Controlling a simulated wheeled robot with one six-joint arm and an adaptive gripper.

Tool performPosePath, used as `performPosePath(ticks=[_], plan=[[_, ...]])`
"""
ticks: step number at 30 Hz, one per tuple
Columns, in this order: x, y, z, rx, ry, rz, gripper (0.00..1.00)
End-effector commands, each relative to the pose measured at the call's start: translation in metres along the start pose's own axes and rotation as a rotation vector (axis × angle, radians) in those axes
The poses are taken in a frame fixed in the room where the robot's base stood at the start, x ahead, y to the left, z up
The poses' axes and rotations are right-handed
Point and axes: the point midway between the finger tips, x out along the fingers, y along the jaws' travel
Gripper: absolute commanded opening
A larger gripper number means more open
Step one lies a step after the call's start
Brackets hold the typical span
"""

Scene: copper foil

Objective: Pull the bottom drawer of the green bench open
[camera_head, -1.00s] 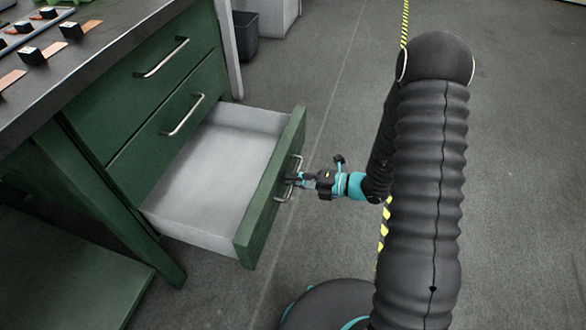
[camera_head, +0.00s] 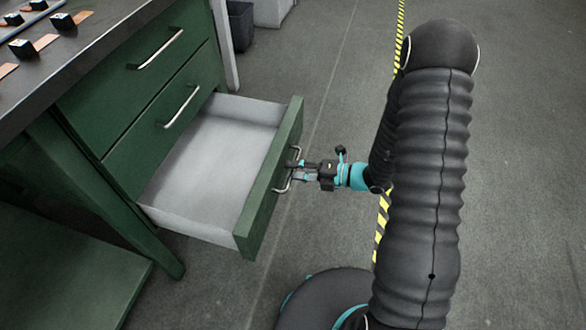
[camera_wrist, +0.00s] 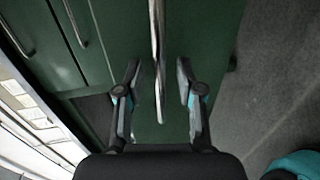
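The green bench (camera_head: 45,150) is at the left in the head view. Its bottom drawer (camera_head: 270,185) stands pulled far out, showing a pale, empty inside. The drawer's bar handle (camera_head: 284,189) is on its green front. My gripper (camera_head: 297,170) is at this handle, its fingers parted around the bar. In the wrist view the handle (camera_wrist: 157,40) runs between the fingers of my gripper (camera_wrist: 158,70), with a visible gap on both sides. The gripper is open and holds nothing.
Two upper drawers with bar handles (camera_head: 162,50) (camera_head: 182,107) are closed. Copper strips and black blocks (camera_head: 62,20) lie on the bench top. A dark bin (camera_head: 240,25) stands behind. The grey floor (camera_head: 530,150) at the right is clear.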

Motion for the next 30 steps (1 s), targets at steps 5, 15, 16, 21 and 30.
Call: performPosePath(ticks=[5,15,16,21,30], plan=[[-0.029,0.0,0.001,0.001,-0.006,0.0,0.37],[-0.089,0.0,0.002,0.0,-0.006,0.0,0.37],[-0.093,0.0,0.002,0.0,-0.006,0.0,0.37],[-0.108,0.0,0.001,-0.001,-0.003,0.0,0.37],[-0.112,0.0,0.001,-0.001,-0.002,0.0,0.37]])
